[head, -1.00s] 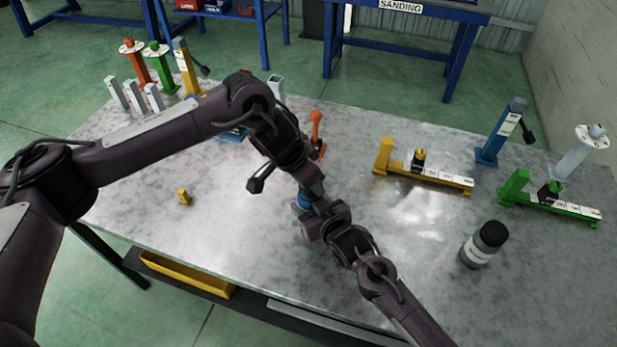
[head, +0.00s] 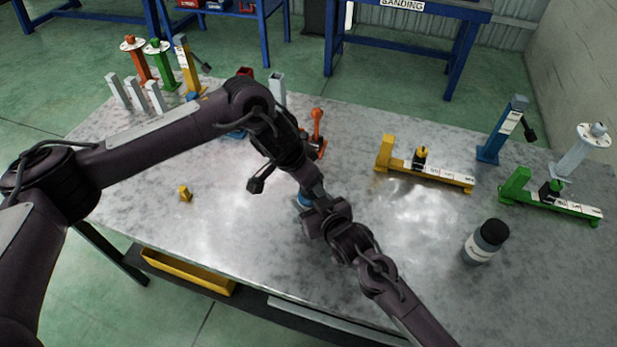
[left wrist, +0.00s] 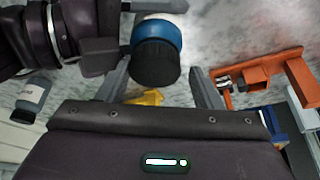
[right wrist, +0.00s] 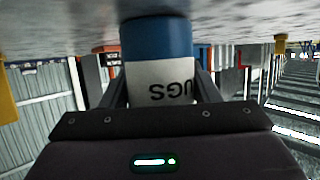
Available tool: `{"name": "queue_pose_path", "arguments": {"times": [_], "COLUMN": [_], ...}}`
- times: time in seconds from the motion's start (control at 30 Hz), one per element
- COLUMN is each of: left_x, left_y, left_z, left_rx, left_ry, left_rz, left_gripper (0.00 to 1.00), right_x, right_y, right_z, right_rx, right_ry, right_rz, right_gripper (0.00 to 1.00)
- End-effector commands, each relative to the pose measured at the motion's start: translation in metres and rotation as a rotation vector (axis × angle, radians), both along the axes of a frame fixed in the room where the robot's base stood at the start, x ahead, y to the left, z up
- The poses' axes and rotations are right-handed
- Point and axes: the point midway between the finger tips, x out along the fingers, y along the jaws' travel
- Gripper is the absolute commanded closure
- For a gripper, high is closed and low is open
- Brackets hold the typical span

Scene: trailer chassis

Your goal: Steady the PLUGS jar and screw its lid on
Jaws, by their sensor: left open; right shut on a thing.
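The blue PLUGS jar (right wrist: 158,38) has a white label, partly readable and upside down in the right wrist view. My right gripper (right wrist: 160,82) is shut on it, one finger on each side. In the head view only a blue patch of the jar (head: 304,200) shows between my arms. In the left wrist view the black lid (left wrist: 156,64) sits at the top of the blue jar (left wrist: 160,30); I cannot tell how tightly. My left gripper (left wrist: 159,72) is open, its fingers on either side of the lid with gaps.
A grey-blue jar with a black lid (head: 486,242) stands at the right of the table. Yellow (head: 425,178) and green (head: 550,204) fixtures stand behind it. An orange fixture (head: 316,135) is close behind my grippers. A small yellow piece (head: 185,194) lies left; the front left tabletop is clear.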

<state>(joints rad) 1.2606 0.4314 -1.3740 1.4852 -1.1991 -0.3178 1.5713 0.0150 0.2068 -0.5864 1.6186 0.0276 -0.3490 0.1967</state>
Motion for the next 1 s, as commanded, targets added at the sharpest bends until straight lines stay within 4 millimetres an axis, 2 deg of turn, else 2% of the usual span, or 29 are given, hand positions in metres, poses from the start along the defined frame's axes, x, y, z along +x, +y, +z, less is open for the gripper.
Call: {"name": "queue_pose_path", "arguments": {"times": [0.03, 0.37, 0.47, 0.7, 1.0], "left_x": [-0.006, -0.008, -0.007, -0.005, -0.004], "left_y": [-0.007, -0.009, -0.009, -0.01, -0.005], "left_z": [0.0, 0.001, 0.009, 0.042, 0.046], "left_rx": [-0.008, -0.011, -0.012, -0.016, -0.008], "left_ry": [0.009, 0.011, 0.01, 0.004, 0.006], "left_rz": [-0.017, -0.023, -0.024, -0.022, -0.014], "left_gripper": [0.31, 0.31, 0.31, 0.31, 0.31], "right_x": [0.001, 0.002, 0.002, 0.0, 0.0], "right_y": [0.0, 0.0, 0.0, -0.003, -0.001], "right_z": [0.001, 0.001, 0.001, -0.004, -0.003], "right_rx": [0.0, -0.001, -0.001, -0.007, -0.004], "right_ry": [0.0, 0.0, 0.0, 0.011, 0.007], "right_rz": [-0.001, -0.002, -0.002, -0.006, -0.002], "right_gripper": [1.0, 1.0, 1.0, 1.0, 1.0]}}
